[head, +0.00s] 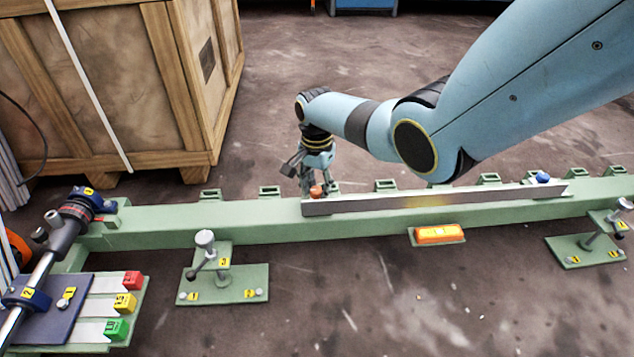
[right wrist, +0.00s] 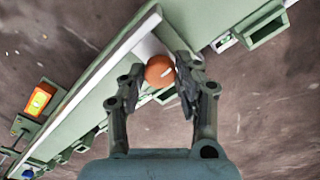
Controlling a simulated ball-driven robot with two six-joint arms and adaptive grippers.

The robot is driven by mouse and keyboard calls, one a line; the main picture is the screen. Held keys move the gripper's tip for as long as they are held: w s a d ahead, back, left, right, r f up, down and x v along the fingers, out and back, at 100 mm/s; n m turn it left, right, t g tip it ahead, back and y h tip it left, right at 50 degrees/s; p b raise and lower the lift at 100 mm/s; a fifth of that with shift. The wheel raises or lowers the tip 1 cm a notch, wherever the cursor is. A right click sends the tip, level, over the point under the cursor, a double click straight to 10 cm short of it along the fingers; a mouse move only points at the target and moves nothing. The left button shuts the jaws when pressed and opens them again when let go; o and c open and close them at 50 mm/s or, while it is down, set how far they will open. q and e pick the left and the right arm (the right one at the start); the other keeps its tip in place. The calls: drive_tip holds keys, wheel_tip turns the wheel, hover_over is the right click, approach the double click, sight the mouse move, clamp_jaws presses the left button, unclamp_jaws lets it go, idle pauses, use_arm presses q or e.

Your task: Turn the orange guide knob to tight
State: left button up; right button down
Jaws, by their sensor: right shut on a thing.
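The orange guide knob (head: 316,191) sits at the left end of the long metal guide bar (head: 430,200) on the green beam. In the right wrist view the knob (right wrist: 160,70) is round, with a pale line mark on its top, between my fingers. My right gripper (head: 317,184) comes down on it from above; in the wrist view its fingers (right wrist: 158,92) are shut on the knob. In the head view the fingers partly hide the knob. I cannot read any tight marking. My left gripper is not in view.
A blue knob (head: 543,177) sits at the bar's right end. An orange lamp (head: 439,234) is on the beam's front. Clamp stands (head: 222,285) and a tool with coloured tags (head: 117,328) stand in front. A wooden crate (head: 100,80) is behind left.

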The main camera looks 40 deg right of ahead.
drive_tip(key=shift+w+r+m+p, duration=0.15)
drive_tip(key=shift+m+p, duration=0.2)
drive_tip(key=shift+m, duration=1.55)
drive_tip(key=m+p, duration=0.1)
drive_tip(key=m, duration=0.3)
drive_tip(key=shift+m, duration=0.3)
drive_tip(key=m, duration=0.4)
drive_tip(key=shift+p, duration=0.35)
drive_tip(key=m, duration=0.4)
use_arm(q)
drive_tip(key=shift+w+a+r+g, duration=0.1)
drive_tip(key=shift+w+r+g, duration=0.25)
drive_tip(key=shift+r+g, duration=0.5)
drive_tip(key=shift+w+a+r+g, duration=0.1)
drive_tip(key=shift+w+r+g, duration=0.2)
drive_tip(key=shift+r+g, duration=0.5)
use_arm(e)
drive_tip(key=shift+m, duration=0.8)
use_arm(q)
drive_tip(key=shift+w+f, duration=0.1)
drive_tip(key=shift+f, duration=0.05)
